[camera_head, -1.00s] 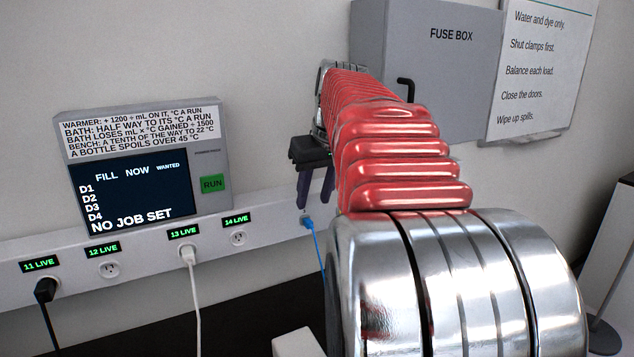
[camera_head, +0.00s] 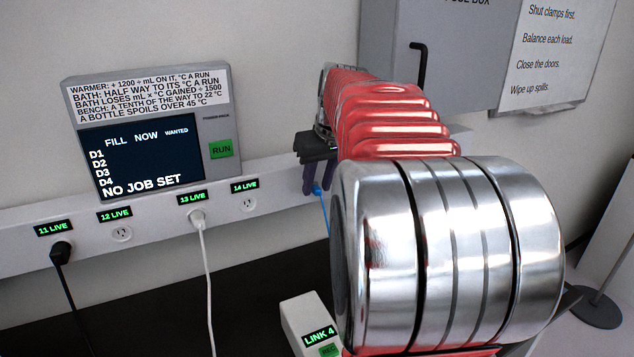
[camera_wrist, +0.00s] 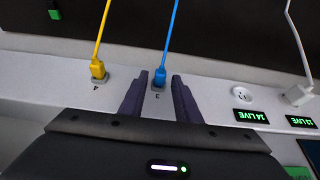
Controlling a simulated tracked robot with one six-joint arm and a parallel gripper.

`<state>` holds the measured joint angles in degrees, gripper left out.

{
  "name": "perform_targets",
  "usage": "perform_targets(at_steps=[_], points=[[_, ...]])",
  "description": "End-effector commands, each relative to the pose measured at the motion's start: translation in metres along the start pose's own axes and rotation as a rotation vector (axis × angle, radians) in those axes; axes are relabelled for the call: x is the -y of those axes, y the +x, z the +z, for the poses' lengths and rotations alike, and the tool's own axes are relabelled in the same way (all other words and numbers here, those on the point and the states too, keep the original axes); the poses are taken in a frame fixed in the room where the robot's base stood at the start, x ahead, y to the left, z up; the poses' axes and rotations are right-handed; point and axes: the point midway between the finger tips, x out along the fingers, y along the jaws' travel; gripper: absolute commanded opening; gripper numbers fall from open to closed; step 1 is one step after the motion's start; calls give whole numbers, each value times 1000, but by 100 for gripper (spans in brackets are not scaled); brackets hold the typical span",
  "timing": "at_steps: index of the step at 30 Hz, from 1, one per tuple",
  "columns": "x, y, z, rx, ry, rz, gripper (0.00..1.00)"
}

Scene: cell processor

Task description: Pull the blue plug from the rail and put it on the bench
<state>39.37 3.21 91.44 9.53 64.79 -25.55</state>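The blue plug (camera_wrist: 159,76) sits in the rail socket marked E, with its blue cord leading away. My gripper (camera_wrist: 160,78) is open, with one dark finger on each side of the plug and a small gap to each. In the head view my gripper (camera_head: 311,180) is at the rail, and the blue plug (camera_head: 317,191) shows at its fingertips, partly hidden. The white rail (camera_head: 275,181) runs along the wall. The dark bench (camera_head: 270,290) lies below it.
A yellow plug (camera_wrist: 97,69) sits beside the blue one, in socket F. A white plug (camera_head: 196,216) and a black plug (camera_head: 61,249) are further left along the rail. A display box (camera_head: 150,140) and a grey fuse box (camera_head: 435,55) are above.

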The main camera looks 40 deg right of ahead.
Motion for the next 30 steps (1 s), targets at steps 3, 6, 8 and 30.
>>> perform_targets(at_steps=[3,6,8,30], points=[[0,0,0,0,0,0,21],[0,0,0,0,0,0,14],[0,0,0,0,1,0,10],[-1,-3,0,0,1,1,36]])
